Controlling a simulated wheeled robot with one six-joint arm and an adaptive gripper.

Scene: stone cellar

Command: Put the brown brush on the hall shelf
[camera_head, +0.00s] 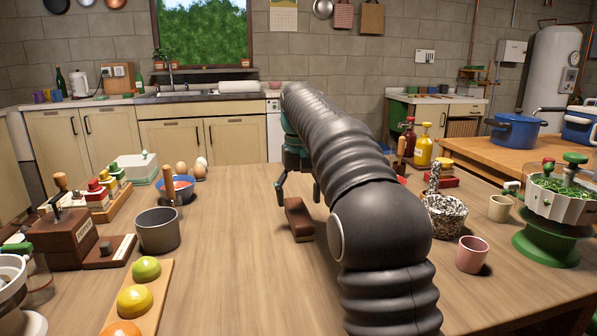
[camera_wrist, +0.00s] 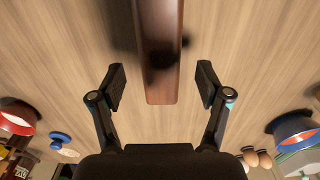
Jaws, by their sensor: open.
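The brown brush (camera_head: 299,218) lies on the wooden table, partly hidden by my arm in the head view. In the wrist view the brush (camera_wrist: 160,85) runs down from the top edge, and its near end lies between my fingertips. My gripper (camera_head: 298,190) is just above the brush. In the wrist view my gripper (camera_wrist: 161,82) is open and empty, with a gap on each side of the brush. I cannot tell how far the fingertips are above the table. No hall shelf can be made out in either view.
On the left of the table are a grey pot (camera_head: 158,230), a blue bowl (camera_head: 177,189), eggs (camera_head: 190,168) and a fruit board (camera_head: 147,295). The table left of the brush is clear.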

